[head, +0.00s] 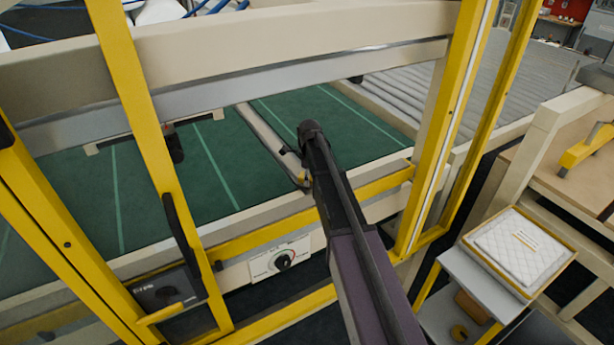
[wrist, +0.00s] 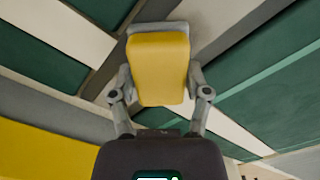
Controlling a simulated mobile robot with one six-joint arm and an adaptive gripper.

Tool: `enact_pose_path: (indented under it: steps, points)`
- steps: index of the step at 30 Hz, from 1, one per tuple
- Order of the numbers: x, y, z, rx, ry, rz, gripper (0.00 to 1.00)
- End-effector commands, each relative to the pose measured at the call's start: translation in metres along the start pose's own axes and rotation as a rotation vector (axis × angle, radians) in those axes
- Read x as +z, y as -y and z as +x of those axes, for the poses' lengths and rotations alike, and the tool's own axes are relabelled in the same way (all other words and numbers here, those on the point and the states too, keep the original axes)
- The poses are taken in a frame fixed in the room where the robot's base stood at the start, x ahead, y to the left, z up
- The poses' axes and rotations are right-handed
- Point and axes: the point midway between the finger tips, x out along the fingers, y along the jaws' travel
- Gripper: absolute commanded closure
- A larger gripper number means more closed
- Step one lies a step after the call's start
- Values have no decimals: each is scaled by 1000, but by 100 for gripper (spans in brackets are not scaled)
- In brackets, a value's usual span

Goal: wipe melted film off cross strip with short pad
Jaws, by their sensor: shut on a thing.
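My gripper (wrist: 160,88) is shut on a yellow pad (wrist: 160,62) with a grey edge, one finger on each side of it. In the head view my arm reaches through the yellow frame, and the gripper (head: 299,168) is low over the green bed. Only a small yellow bit of the pad shows there. A pale cross strip (head: 262,132) runs over the bed up to the gripper. The gripper hides its near end, and I cannot tell whether the pad touches it. I cannot make out melted film on the strip.
Yellow uprights (head: 140,110) and a thick beige beam (head: 290,32) frame the opening around my arm. A panel with a dial (head: 282,260) is on the near rail. Grey rollers (head: 480,85) lie behind right. A tray of white quilted wadding (head: 520,248) stands at the right.

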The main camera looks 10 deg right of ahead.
Motion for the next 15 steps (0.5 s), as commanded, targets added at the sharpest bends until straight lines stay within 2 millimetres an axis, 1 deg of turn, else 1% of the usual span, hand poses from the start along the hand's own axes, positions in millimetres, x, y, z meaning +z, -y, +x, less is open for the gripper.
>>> enact_pose_path:
  steps: [9, 15]
  points:
    - [0, 0, -1, -1, 0, 0, 83]
    - [0, 0, -12, -1, 1, 0, 83]
